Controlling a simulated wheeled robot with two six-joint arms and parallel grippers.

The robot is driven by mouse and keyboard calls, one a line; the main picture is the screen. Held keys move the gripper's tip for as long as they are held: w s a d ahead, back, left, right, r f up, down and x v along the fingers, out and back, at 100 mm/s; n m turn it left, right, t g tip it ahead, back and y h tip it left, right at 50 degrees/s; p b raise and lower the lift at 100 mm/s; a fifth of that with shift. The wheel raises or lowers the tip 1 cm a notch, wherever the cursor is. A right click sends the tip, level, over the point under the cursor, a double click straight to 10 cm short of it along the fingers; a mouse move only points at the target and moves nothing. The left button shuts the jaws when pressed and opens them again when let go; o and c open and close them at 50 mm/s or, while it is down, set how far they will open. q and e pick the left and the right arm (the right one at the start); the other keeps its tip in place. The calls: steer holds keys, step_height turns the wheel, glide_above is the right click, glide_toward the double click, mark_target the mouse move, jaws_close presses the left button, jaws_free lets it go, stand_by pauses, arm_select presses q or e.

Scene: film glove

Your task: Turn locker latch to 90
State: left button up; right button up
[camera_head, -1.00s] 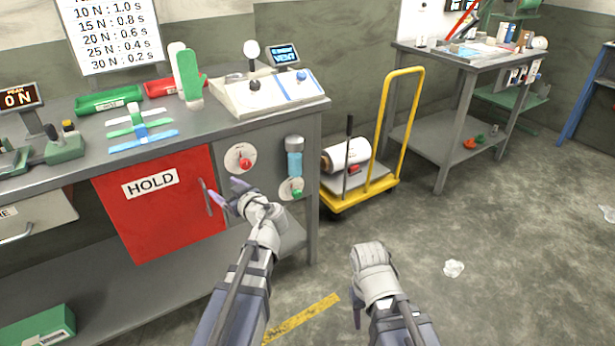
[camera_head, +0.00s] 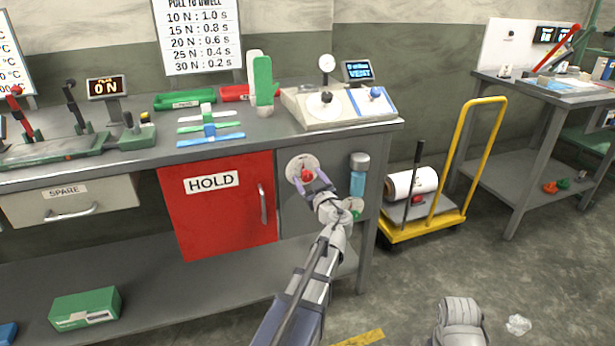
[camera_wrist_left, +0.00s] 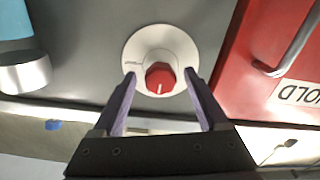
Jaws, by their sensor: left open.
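The locker latch is a red knob (camera_head: 307,175) on a white round plate (camera_head: 293,164), on the grey panel right of the red HOLD door (camera_head: 210,222). In the left wrist view the knob (camera_wrist_left: 159,77) carries a short white line pointing to the picture's bottom. My left gripper (camera_head: 312,181) is open at the knob. In the left wrist view its two purple fingers (camera_wrist_left: 160,80) stand either side of the knob, with gaps visible. Part of my right gripper's grey housing (camera_head: 460,322) shows at the bottom edge; its jaw state is unclear.
A blue cylinder with a grey cap (camera_head: 358,176) and a green knob (camera_head: 355,214) are close right of the latch. The door's handle (camera_head: 263,203) juts out at left. A yellow cart (camera_head: 425,225) stands right of the bench.

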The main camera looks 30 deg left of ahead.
arm_select(q)
steer(key=shift+w+a, duration=0.45)
steer(key=shift+a, duration=0.15)
steer(key=shift+c, duration=0.2)
jaws_close()
